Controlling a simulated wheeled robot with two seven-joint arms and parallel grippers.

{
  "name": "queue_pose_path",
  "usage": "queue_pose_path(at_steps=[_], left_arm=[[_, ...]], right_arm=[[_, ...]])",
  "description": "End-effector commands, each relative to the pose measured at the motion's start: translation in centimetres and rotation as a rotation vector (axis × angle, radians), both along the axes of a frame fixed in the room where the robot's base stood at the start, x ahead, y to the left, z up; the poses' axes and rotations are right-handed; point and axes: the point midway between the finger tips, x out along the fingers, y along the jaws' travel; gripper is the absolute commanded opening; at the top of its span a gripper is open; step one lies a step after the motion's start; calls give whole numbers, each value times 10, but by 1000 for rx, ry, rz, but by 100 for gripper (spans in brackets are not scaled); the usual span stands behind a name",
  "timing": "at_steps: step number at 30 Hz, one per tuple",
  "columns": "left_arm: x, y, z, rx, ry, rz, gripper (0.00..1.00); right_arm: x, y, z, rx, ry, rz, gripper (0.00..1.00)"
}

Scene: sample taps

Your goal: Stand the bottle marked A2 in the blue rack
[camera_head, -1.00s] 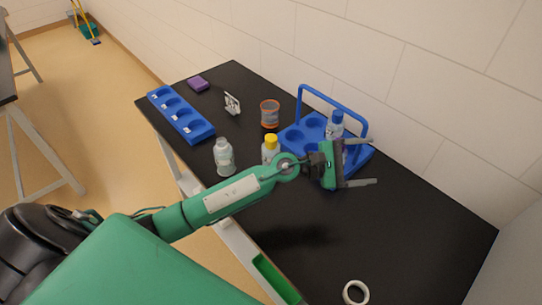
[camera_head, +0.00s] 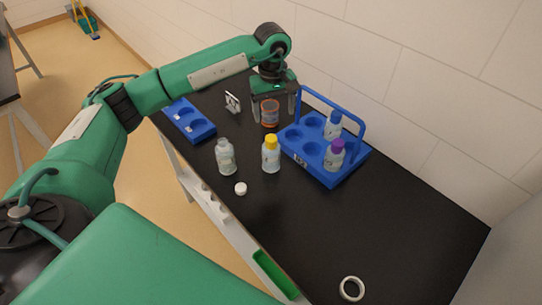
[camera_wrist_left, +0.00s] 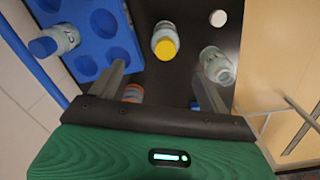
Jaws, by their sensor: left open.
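The jar also shows between the fingers in the left wrist view (camera_wrist_left: 132,93). A blue rack (camera_head: 207,132) with a row of round holes lies at the left, partly hidden by my arm. A blue-capped bottle (camera_head: 333,127) and a purple-capped bottle (camera_head: 334,157) stand in the blue handled carrier (camera_head: 320,172). I cannot read A2 on any bottle.
A small white cap (camera_head: 240,188) lies near the front edge. A white ring (camera_head: 352,288) lies at the near right. The wall runs close behind the carrier. The table right of the carrier is clear.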

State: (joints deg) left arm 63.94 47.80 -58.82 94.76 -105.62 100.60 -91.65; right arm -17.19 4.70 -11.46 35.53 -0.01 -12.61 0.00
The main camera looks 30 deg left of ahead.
Motion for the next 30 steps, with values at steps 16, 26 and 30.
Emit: queue_pose_path(at_steps=[16,26,30], left_arm=[[-2,9,-70,30,13,11,79],[-4,7,-94,29,14,10,79],[-6,6,-110,30,14,10,79]], right_arm=[[0,3,27,3,0,-2,58],[0,3,44,3,0,-2,58],[0,3,56,3,0,-2,58]])
